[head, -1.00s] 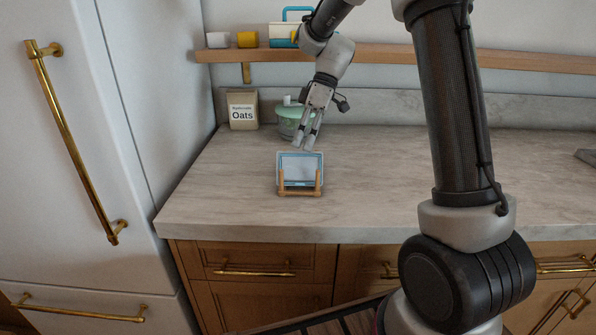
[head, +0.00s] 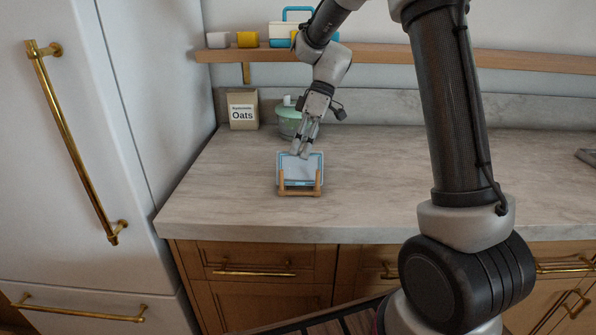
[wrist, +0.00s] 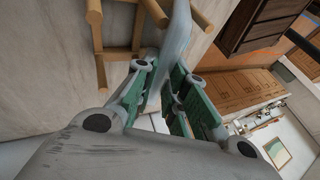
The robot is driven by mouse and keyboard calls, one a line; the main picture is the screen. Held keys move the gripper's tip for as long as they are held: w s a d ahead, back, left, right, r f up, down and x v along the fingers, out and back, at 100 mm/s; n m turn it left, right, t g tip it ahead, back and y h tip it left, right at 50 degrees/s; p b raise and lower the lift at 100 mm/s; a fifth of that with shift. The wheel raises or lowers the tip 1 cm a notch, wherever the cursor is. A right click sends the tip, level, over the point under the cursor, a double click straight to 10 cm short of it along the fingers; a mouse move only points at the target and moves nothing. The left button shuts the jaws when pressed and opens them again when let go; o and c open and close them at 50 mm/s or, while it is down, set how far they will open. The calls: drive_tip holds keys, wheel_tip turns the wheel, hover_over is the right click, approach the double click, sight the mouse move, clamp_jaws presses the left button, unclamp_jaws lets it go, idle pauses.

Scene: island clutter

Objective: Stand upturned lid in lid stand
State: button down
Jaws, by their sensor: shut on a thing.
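The lid (head: 297,172), a pale panel with a blue rim, stands on edge in the wooden lid stand (head: 300,193) on the counter. My gripper (head: 300,154) reaches down from behind and is shut on the lid's top edge. In the wrist view the lid (wrist: 181,28) shows as a pale edge between the green-padded fingers (wrist: 163,80). The wooden bars of the stand (wrist: 95,42) lie beside it there. The lid's lower edge is partly hidden by the stand's front, so I cannot tell exactly how it seats.
An oats box (head: 243,110) and a green container (head: 288,118) stand behind, near the backsplash. A shelf (head: 400,54) above holds a yellow mug (head: 247,39) and a blue-handled case (head: 283,34). A tall white cabinet (head: 160,80) bounds the left. The counter right of the stand is clear.

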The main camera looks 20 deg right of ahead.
drive_tip(key=shift+r, duration=2.5)
drive_tip(key=shift+r, duration=0.1)
